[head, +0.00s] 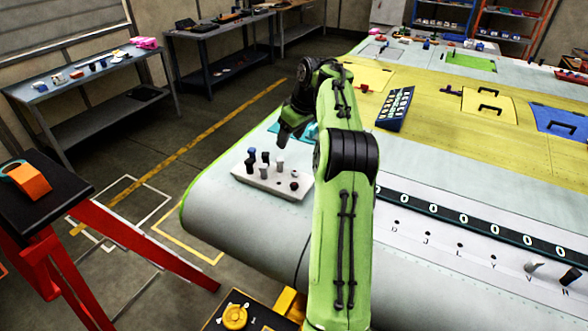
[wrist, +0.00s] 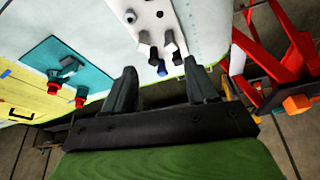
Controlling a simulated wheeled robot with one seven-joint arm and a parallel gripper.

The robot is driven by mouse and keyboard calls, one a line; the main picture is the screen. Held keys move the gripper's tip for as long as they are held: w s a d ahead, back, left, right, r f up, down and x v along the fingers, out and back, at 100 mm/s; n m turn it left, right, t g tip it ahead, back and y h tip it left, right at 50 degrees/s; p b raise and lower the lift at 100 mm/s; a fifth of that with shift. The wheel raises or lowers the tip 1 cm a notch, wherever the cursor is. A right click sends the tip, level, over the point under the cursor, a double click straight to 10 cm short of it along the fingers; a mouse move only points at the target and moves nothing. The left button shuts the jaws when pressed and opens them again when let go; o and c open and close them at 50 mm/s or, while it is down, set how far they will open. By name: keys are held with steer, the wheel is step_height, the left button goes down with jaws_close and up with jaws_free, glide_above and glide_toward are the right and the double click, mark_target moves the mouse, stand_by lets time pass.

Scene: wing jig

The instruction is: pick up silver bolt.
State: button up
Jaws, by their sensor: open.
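A white block (head: 243,176) with several upright bolts sits near the wing's rounded edge in the head view. It also shows at the top of the wrist view (wrist: 148,17). A silver bolt (head: 280,163) stands toward the block's right side, beside dark and blue-topped ones. In the wrist view a pale silver bolt (wrist: 169,41) stands among darker ones. I cannot tell for certain that it is the same one. My gripper (head: 289,138) is above the block's far side, apart from the bolts. In the wrist view its fingers (wrist: 161,80) are spread with nothing held.
A blue-topped bolt (wrist: 162,71) stands close beside the silver one. A teal tray (wrist: 84,72) with red-ended parts lies left in the wrist view. A red stand (head: 95,250) is left of the wing. A dark slotted box (head: 395,108) lies on the yellow panel.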

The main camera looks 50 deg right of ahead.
glide_toward(295, 171)
steer(key=x, duration=0.8)
steer(key=shift+w+f, duration=0.15)
steer(key=shift+f, duration=0.2)
jaws_close()
